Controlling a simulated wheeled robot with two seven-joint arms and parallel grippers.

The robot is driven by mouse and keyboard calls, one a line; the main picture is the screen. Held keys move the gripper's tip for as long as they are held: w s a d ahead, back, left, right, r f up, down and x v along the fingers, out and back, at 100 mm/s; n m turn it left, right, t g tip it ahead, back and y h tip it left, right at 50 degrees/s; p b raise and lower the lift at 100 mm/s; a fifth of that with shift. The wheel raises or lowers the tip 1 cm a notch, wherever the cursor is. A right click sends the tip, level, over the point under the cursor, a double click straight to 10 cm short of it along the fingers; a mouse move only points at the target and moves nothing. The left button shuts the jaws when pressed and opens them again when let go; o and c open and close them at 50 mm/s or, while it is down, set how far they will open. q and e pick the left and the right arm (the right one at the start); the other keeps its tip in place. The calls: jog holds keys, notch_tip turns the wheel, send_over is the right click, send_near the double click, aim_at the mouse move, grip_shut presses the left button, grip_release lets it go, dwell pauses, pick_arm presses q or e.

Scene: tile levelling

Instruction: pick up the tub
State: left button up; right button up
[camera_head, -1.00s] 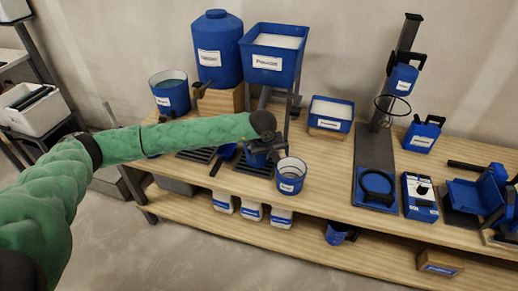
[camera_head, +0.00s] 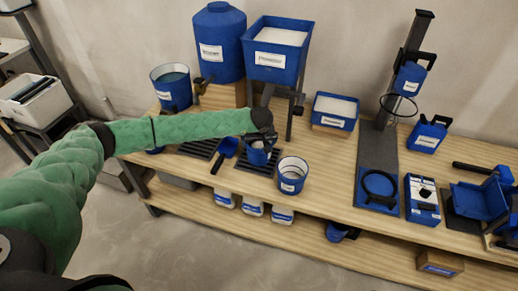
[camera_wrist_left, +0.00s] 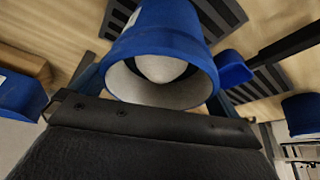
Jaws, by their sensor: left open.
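A small blue tub (camera_head: 258,156) with a white label and pale contents stands on the dark grate below the square hopper. In the left wrist view the tub (camera_wrist_left: 165,35) fills the upper middle, its mouth facing the camera. My left gripper (camera_head: 265,137) is open, right at the tub's rim in the head view. The dark gripper body covers the bottom of the wrist view. Its fingertips are mostly hidden, so I cannot tell whether they touch the tub. My right gripper is not in view.
A blue scoop (camera_head: 224,153) lies just left of the tub. A larger blue-and-white cup (camera_head: 291,176) stands close on its right. The square hopper (camera_head: 275,61) on its stand rises behind. A blue bucket (camera_head: 171,92) stands further left. Bare bench (camera_head: 325,180) lies right of the cup.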

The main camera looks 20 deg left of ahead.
pick_arm(q)
jog(key=shift+w+f, duration=0.1)
jog(key=shift+f, duration=0.05)
jog(key=c, duration=1.7)
